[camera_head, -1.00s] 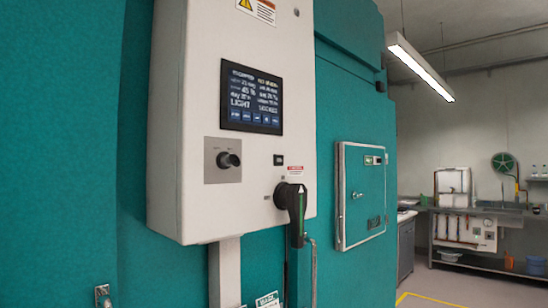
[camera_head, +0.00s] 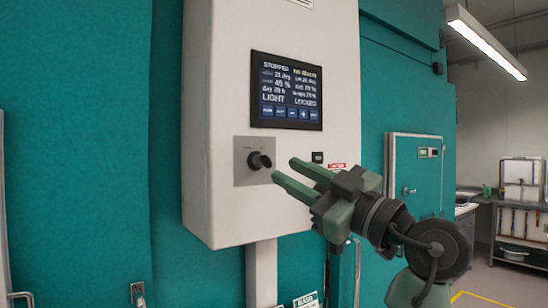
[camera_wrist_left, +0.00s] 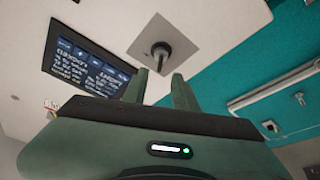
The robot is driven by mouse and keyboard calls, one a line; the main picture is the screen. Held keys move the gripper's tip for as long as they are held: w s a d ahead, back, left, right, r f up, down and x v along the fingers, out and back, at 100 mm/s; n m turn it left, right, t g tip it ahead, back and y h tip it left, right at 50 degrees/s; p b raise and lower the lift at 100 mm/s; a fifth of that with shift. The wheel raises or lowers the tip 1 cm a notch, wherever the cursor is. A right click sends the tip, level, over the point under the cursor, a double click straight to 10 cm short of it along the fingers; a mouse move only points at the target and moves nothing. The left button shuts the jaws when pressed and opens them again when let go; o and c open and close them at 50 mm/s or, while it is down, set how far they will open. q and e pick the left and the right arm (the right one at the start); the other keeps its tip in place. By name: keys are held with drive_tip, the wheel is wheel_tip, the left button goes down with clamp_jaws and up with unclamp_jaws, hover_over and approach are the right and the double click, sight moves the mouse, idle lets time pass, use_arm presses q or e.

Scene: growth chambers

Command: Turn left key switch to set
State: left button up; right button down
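The key switch (camera_head: 260,160) is a black knob-like part standing out of a square grey plate (camera_head: 241,178) on the white control box. It also shows in the left wrist view (camera_wrist_left: 160,52), beyond the fingertips. My left gripper (camera_head: 283,169) is just right of the switch in the head view, its two green fingers apart and nothing between them. In the left wrist view the gripper's fingers (camera_wrist_left: 159,80) point at the switch, with no visible contact. The screen (camera_head: 286,92) above reads STOPPED, LIGHT and LOCKED. My right gripper is not in view.
The white control box (camera_head: 215,90) stands out from a teal chamber wall (camera_head: 90,130). A small teal door panel (camera_head: 417,180) is to the right, behind my arm. The black rotary handle low on the box is hidden by my arm. A workbench area stands at the far right.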

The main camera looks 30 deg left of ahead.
sight(271, 162)
use_arm(q)
drive_tip(key=p+x, duration=0.2)
drive_tip(key=x, duration=0.3)
drive_tip(key=shift+w+a+r, duration=0.15)
drive_tip(key=shift+a+r, duration=0.05)
drive_tip(key=shift+a, duration=0.15)
drive_tip(key=shift+w+a+r+p, duration=0.15)
drive_tip(key=shift+a+p, duration=0.25)
drive_tip(key=shift+a, duration=0.35)
clamp_jaws()
